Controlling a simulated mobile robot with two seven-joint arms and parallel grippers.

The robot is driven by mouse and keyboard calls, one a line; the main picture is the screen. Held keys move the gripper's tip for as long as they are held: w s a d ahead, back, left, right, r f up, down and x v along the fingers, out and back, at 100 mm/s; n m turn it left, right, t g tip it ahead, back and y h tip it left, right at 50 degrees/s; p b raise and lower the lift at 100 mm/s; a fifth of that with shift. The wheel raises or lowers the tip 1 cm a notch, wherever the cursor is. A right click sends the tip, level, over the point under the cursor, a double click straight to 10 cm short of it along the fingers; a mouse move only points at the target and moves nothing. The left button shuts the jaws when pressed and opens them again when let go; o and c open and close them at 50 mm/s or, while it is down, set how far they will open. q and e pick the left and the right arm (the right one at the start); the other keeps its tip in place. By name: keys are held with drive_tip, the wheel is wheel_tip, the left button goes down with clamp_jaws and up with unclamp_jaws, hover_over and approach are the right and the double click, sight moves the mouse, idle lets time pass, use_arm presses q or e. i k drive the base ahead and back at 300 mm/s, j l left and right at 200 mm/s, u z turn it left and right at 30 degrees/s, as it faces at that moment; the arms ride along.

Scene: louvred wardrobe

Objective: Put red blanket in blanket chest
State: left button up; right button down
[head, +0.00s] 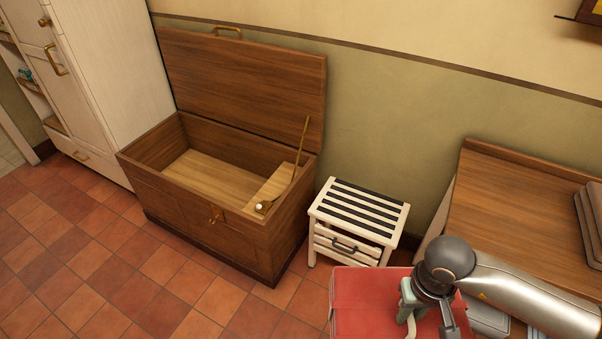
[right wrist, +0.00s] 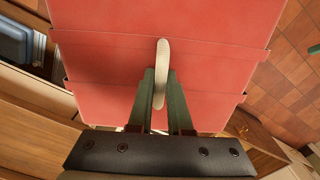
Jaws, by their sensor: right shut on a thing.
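The red blanket (head: 370,298) is a flat folded red block at the bottom of the head view. It fills much of the right wrist view (right wrist: 110,70). My right gripper (head: 408,306) is shut on it, with its green fingers (right wrist: 160,88) around a pale, rounded handle-like piece on the blanket's face. The blanket's lower part is cut off in the head view. The wooden blanket chest (head: 205,225) stands left of it with its lid (head: 240,85) raised against the wall. The chest's visible inside holds no blanket. My left gripper is not in view.
A white slatted stand (head: 355,215) with a drawer front is between the chest and the blanket. A wooden surface (head: 510,215) with stacked flat items is at the right. A white wardrobe (head: 105,70) is left of the chest. Tiled floor (head: 90,240) in front of the chest is clear.

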sight(186, 181)
drive_tip(key=i+j, duration=0.15)
drive_tip(key=j, duration=0.25)
drive_tip(key=i+j, duration=0.15)
drive_tip(key=j, duration=0.25)
drive_tip(key=i+j, duration=0.1)
drive_tip(key=j, duration=0.3)
drive_tip(key=i+j, duration=0.15)
drive_tip(key=j, duration=0.25)
drive_tip(key=i+j, duration=0.15)
drive_tip(key=j, duration=0.2)
drive_tip(key=i+j, duration=0.15)
drive_tip(key=j, duration=0.25)
drive_tip(key=i+j, duration=0.15)
drive_tip(key=j, duration=0.25)
drive_tip(key=i+j, duration=0.15)
drive_tip(key=j, duration=0.2)
drive_tip(key=i+j, duration=0.15)
drive_tip(key=j, duration=0.2)
drive_tip(key=i+j, duration=0.9)
drive_tip(key=j, duration=0.2)
